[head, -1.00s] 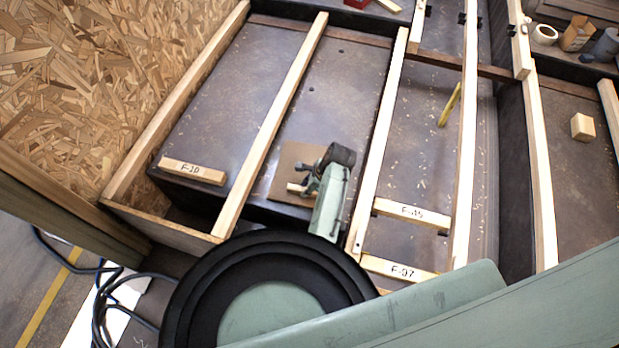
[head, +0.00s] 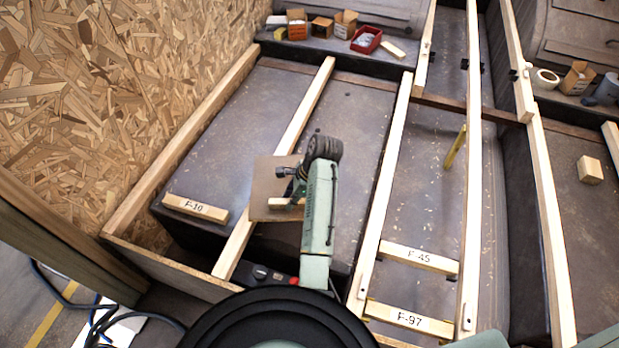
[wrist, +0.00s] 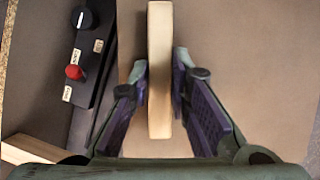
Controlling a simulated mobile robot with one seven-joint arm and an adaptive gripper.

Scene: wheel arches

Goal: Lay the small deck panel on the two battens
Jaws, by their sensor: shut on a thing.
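The small deck panel (head: 265,180) is a thin brown square with a pale wooden bar (wrist: 160,70) standing on its face. My gripper (head: 290,201) is shut on that bar; in the wrist view its purple-padded fingers (wrist: 160,92) sit either side of it. The panel covers part of a long rail (head: 300,115) in the head view and looks raised above the dark wheel arch. Two short battens, F-45 (head: 396,253) and F-97 (head: 388,312), lie crosswise between two long rails, to the right of and nearer than the panel. My arm hides part of the panel's right side.
A loose block marked F-10 (head: 196,208) lies on the left arch. A yellow stick (head: 455,147) stands between the right rails. Boxes (head: 297,24) sit at the back.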

